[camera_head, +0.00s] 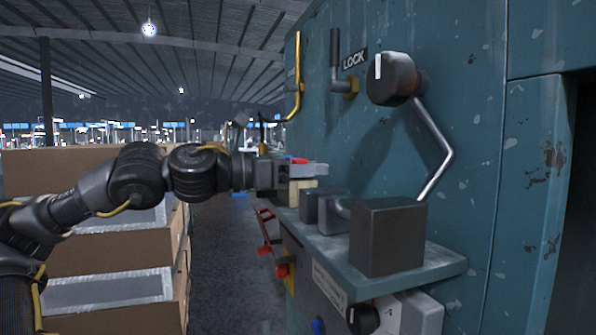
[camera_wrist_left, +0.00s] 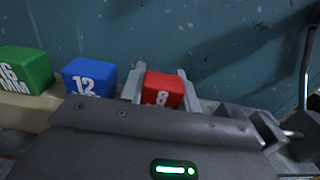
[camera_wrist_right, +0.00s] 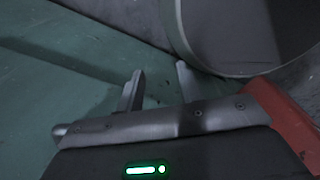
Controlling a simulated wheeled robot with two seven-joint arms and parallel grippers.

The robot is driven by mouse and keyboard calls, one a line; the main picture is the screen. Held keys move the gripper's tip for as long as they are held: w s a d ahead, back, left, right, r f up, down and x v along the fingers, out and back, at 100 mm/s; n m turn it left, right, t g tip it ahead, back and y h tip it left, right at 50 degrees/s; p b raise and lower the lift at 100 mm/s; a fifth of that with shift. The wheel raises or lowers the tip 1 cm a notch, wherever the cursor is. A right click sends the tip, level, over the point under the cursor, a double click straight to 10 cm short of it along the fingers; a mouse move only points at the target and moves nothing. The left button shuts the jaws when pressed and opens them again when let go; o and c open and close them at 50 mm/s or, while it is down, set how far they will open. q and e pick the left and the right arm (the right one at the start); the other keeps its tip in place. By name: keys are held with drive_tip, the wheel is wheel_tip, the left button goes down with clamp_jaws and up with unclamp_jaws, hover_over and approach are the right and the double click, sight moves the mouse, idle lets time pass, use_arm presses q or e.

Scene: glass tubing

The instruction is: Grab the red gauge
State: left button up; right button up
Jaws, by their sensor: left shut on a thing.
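The red gauge (camera_wrist_left: 163,89) is a red block marked 8 in the left wrist view. My left gripper (camera_head: 308,169) is shut on it, with one finger on each side of the block. In the head view only a small red part of the gauge (camera_head: 297,160) shows; the gripper hides the rest. I cannot tell whether it still touches the pale rack (camera_wrist_left: 28,112) beneath. My right gripper (camera_wrist_right: 159,88) shows in the right wrist view, its fingers apart with nothing between them. It is not in the head view.
A blue block (camera_wrist_left: 88,77) marked 12 and a green block (camera_wrist_left: 25,70) marked 16 stand left of the red one. A teal machine wall (camera_head: 465,150) has a knob (camera_head: 391,78) and a bent lever. Its shelf (camera_head: 440,264) holds dark metal blocks (camera_head: 387,236). Cardboard boxes (camera_head: 130,318) stand left.

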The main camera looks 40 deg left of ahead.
use_arm(q)
drive_tip(key=shift+a+r, duration=0.1)
drive_tip(key=shift+r, duration=0.35)
wheel_tip(320, 180, up, 2)
drive_tip(key=shift+r+b, duration=0.1)
drive_tip(key=shift+b, duration=0.2)
drive_tip(key=s+a+r+b, duration=0.2)
drive_tip(key=s+r+b, duration=0.4)
drive_tip(key=s+r, duration=0.4)
drive_tip(key=s, duration=0.4)
